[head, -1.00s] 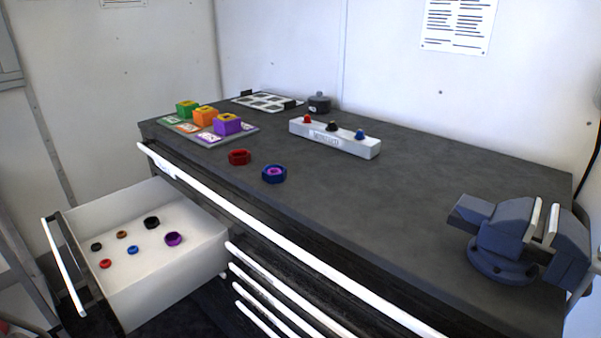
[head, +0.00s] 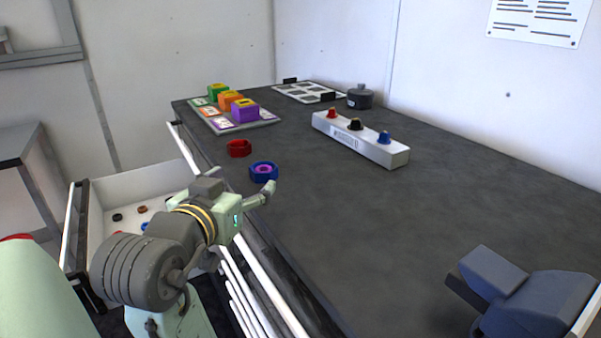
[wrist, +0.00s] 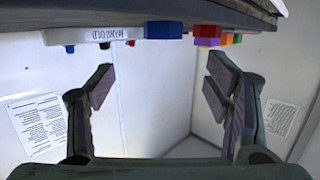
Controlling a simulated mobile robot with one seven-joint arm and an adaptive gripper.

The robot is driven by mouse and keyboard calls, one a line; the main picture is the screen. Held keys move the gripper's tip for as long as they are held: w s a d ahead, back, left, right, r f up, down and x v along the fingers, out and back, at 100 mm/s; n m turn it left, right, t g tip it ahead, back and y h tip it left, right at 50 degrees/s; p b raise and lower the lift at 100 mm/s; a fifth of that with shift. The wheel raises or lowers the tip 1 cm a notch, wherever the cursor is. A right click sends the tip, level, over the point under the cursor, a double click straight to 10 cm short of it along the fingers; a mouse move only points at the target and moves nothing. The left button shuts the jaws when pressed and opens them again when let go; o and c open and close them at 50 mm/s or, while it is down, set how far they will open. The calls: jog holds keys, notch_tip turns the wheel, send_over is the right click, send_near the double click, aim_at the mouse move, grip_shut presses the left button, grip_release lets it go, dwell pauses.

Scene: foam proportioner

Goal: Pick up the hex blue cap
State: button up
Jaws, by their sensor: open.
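The hex blue cap (head: 264,173) is a blue hexagonal ring with a purple centre, standing on the dark bench top near its front edge. It also shows in the upside-down wrist view (wrist: 163,30), at the top, roughly centred between my fingers. My gripper (head: 268,191) is in front of the cap in the head view, close to the bench edge. In the wrist view my gripper (wrist: 162,80) has its fingers spread wide with nothing between them. The gap between gripper and cap is hard to judge.
A red hex cap (head: 239,148) sits just left of the blue one. Behind are coloured blocks on a tray (head: 272,121) and a white box with knobs (head: 385,152). A blue vise (head: 530,300) stands at right. An open drawer (head: 110,200) holds small rings. The bench middle is clear.

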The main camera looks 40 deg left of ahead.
aim_at(267, 164)
jog(key=x, duration=0.4)
jog(key=shift+w+a+f+p, duration=0.1)
jog(key=shift+w+a+p, duration=0.15)
jog(key=shift+p, duration=0.05)
jog(key=x, duration=0.2)
jog(key=p+x, duration=0.1)
jog(key=x, duration=0.2)
jog(key=shift+w+a+f, duration=0.15)
jog(key=shift+w+f, duration=0.05)
jog(key=shift+f, duration=0.1)
jog(key=c, duration=1.3)
